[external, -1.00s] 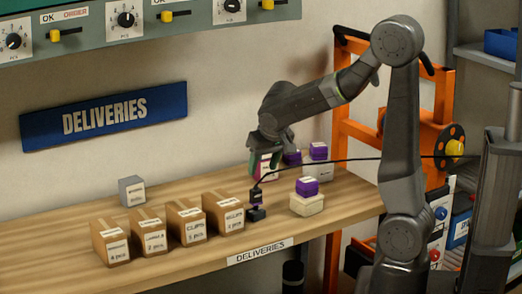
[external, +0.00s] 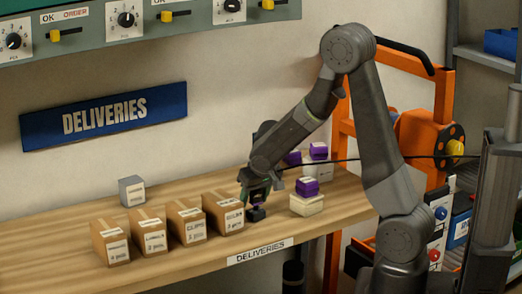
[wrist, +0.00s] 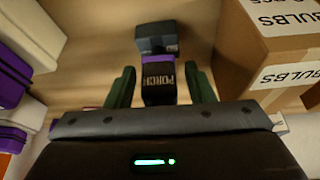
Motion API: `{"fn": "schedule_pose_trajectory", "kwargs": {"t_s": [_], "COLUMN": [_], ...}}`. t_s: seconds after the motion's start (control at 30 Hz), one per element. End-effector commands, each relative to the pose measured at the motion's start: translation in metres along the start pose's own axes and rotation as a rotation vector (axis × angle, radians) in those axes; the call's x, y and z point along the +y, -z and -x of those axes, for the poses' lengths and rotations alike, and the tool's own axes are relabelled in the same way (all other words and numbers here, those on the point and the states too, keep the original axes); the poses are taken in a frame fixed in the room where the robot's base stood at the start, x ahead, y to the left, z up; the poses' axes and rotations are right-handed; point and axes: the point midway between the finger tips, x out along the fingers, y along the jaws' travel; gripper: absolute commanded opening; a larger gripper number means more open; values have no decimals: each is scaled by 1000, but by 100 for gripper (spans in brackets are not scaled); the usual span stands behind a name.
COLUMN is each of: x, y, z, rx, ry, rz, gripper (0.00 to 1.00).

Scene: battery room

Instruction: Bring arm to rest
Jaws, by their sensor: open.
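My gripper (external: 256,190) is low over the front of the wooden bench, its arm bent down from the upper right. In the wrist view its two dark green fingers (wrist: 160,88) are open. A dark block with a purple band and the label PORCH (wrist: 158,84) stands between them, with a gap visible on each side. A dark grey-black piece (wrist: 156,40) is at its far end; in the external view this black piece (external: 257,215) shows on the bench just below my gripper. The upper part of the block is mostly hidden by the fingers there.
Several cardboard boxes (external: 223,212) stand in a row close to the left of my gripper. White-and-purple packages (external: 307,204) stand to the right. A black cable (external: 375,159) runs rightward. A grey cube (external: 132,191) stands further back. An orange frame (external: 440,100) is at right.

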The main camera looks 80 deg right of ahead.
Motion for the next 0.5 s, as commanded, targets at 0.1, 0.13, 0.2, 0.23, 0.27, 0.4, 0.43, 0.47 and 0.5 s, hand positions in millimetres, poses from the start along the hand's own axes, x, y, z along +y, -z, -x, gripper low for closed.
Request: {"fn": "schedule_pose_trajectory", "kwargs": {"t_s": [0.1,0.13,0.2,0.23,0.27,0.4,0.43,0.47,0.5], "x": [0,0,0,0,0,0,0,0,0], "y": [1,1,1,1,1,1,1,1,0], "z": [3,3,3,2,2,2,2,2,2], "rx": [1,1,1,1,1,1,1,1,1], "ry": [1,0,0,0,0,0,0,0,0], "rz": [0,0,0,0,0,0,0,0,0], "gripper": [49,49,49,49,49,49,49,49,49]}}
